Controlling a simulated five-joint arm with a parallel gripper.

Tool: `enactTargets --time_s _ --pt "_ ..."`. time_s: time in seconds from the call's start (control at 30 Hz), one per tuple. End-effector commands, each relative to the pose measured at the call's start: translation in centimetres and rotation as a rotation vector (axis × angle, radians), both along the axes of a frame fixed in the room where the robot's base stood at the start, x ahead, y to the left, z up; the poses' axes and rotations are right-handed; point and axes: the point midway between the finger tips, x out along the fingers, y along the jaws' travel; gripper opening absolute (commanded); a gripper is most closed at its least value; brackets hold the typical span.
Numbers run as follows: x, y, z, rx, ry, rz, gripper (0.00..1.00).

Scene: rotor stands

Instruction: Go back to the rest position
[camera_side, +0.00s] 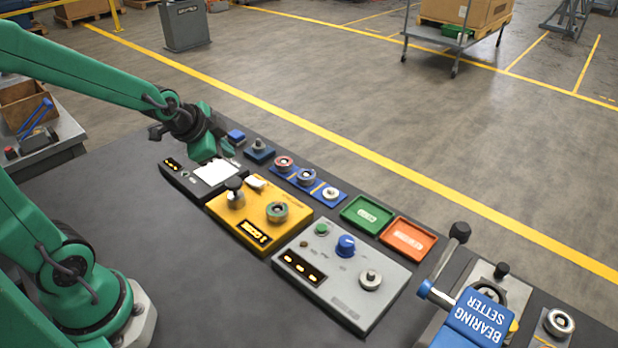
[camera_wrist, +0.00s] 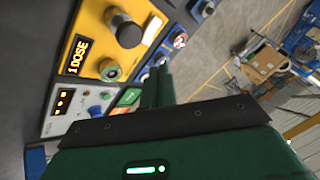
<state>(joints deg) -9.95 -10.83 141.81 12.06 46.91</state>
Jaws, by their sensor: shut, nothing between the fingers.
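My gripper (camera_side: 212,150) is at the back left of the bench in the side view, above or just behind the black unit (camera_side: 175,178) with a white plate. In the wrist view its two fingers (camera_wrist: 158,85) are side by side, shut, with nothing between them. The yellow dosing unit (camera_side: 227,212) stands to its right, with a dark-topped knob and a ringed socket. The dosing unit also shows in the wrist view (camera_wrist: 90,38), with "1DOSE" on its display. I cannot tell the exact height of the fingertips over the bench.
A grey control unit (camera_side: 340,285) with a blue knob stands further right. Behind are rotor parts on blue plates (camera_side: 318,184), a green tray (camera_side: 367,216) and an orange tray (camera_side: 408,239). A blue bearing setter (camera_side: 478,318) stands front right. The bench's left front is bare.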

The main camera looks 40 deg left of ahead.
Motion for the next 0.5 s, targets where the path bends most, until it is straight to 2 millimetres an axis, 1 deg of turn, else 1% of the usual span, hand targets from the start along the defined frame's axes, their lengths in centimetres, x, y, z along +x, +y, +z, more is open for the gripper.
enactTargets --time_s 0.17,0.27,0.37,0.5 --pt "-1.0 -0.9 1.3 -0.052 0.002 0.048 0.00" --pt "-2.1 -1.7 2.4 -0.102 0.008 0.097 0.00" --pt "-3.6 -2.6 3.6 -0.163 0.019 0.158 0.00" --pt "-6.1 -3.9 5.3 -0.251 0.039 0.256 0.00"
